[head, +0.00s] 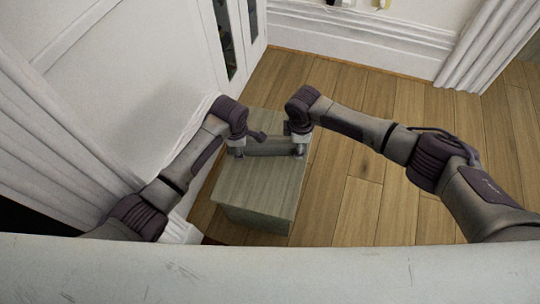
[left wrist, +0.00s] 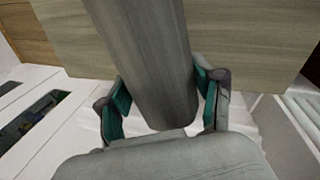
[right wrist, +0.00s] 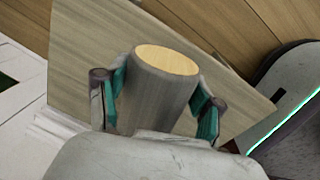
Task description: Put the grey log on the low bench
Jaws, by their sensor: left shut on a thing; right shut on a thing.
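The grey log (head: 270,146) lies crosswise above the far part of the low bench (head: 258,190). It also shows in the left wrist view (left wrist: 145,60) and in the right wrist view, with its pale cut end (right wrist: 167,60). My left gripper (head: 238,148) is shut on the log near its left end, and it also shows in the left wrist view (left wrist: 163,100). My right gripper (head: 298,148) is shut on the log near its right end, and it also shows in the right wrist view (right wrist: 160,98). I cannot tell whether the log touches the bench top.
A white wall with panels (head: 120,70) stands close on the left of the bench. A white skirting board (head: 350,45) runs along the back. The wooden floor (head: 400,100) is clear to the right. A pale surface (head: 300,270) crosses the bottom of the head view.

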